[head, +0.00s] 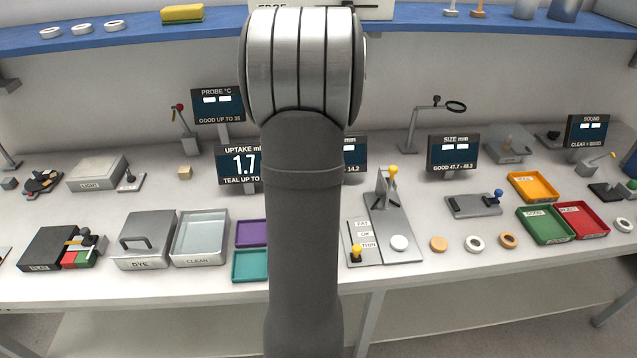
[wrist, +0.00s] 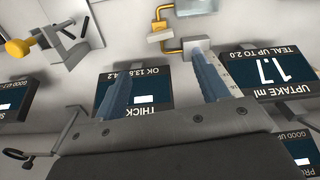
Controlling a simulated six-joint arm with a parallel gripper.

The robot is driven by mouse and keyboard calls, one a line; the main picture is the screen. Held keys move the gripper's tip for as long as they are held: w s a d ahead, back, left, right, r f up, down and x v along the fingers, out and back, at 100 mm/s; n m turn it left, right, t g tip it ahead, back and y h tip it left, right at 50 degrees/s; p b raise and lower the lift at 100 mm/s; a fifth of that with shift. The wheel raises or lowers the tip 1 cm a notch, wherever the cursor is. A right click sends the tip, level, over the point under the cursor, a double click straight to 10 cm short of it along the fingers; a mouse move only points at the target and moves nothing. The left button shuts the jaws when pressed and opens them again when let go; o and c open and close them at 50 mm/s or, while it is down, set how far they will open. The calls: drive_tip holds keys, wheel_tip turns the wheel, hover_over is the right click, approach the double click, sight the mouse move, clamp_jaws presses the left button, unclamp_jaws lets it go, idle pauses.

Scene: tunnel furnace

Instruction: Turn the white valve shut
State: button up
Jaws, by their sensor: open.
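I cannot make out a white valve with certainty in either view. A white round disc (head: 399,243) sits on the grey gauge plate (head: 405,259) right of my arm, but I cannot tell that it is a valve. In the wrist view a yellow pipe (wrist: 161,12) joins small pale grey blocks (wrist: 160,34) above the fingers. My gripper (wrist: 160,66) is open, its two blue-grey fingers wide apart, with nothing held between them. The right fingertip overlaps a pale block in the picture; contact cannot be told. In the head view my arm hides the gripper.
The gauge with a yellow-knobbed lever (head: 393,172) stands right of my arm. The thickness display (wrist: 145,88) and uptake display (wrist: 270,68) lie close around the fingers. Trays, including a clear one (head: 200,240) and a green one (head: 546,225), line the front of the bench.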

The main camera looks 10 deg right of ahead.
wheel_tip(320, 180, down, 12)
drive_tip(key=shift+r, duration=0.1)
drive_tip(key=shift+c, duration=0.2)
